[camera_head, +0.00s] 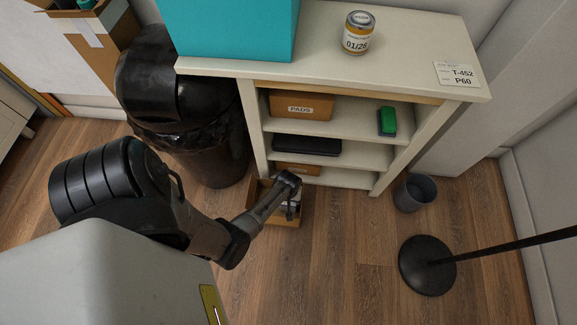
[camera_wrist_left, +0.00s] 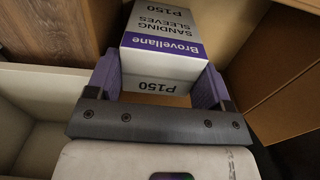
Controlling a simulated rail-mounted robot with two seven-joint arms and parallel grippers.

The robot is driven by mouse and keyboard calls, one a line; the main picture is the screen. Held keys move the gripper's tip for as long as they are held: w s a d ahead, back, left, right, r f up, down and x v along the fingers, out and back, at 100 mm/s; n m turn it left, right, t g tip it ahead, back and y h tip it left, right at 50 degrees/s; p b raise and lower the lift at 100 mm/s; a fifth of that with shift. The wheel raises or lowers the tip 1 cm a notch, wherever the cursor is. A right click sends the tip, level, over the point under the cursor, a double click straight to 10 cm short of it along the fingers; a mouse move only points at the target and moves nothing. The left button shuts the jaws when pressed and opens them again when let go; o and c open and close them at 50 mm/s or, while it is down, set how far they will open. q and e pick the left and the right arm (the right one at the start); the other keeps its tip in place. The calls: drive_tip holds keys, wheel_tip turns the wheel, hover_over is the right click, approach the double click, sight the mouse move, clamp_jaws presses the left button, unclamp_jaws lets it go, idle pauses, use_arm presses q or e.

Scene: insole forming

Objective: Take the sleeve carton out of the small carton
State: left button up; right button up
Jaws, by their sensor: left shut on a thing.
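The small carton (camera_head: 283,221) is an open brown box on the wood floor at the foot of the shelf in the head view. My left arm reaches down into it, and my left gripper (camera_head: 290,203) hides most of its inside. In the left wrist view the sleeve carton (camera_wrist_left: 165,42) is a white and purple box printed "Brovellane Sanding Sleeves P150". My left gripper (camera_wrist_left: 160,84) is shut on it, one purple finger on each side. Brown cardboard walls (camera_wrist_left: 288,90) stand close at the right there. Whether the sleeve carton touches the small carton's floor is unclear. My right gripper is not in view.
The cream shelf (camera_head: 330,108) stands just behind, holding a PADS box (camera_head: 300,106), a black case (camera_head: 306,145) and a green item (camera_head: 387,121). A black trash bin (camera_head: 190,120) is at left. A grey bin (camera_head: 415,193) and black stand base (camera_head: 427,266) are at right.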

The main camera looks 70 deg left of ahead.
use_arm(q)
drive_tip(key=shift+c, duration=1)
drive_tip(key=shift+r, duration=0.1)
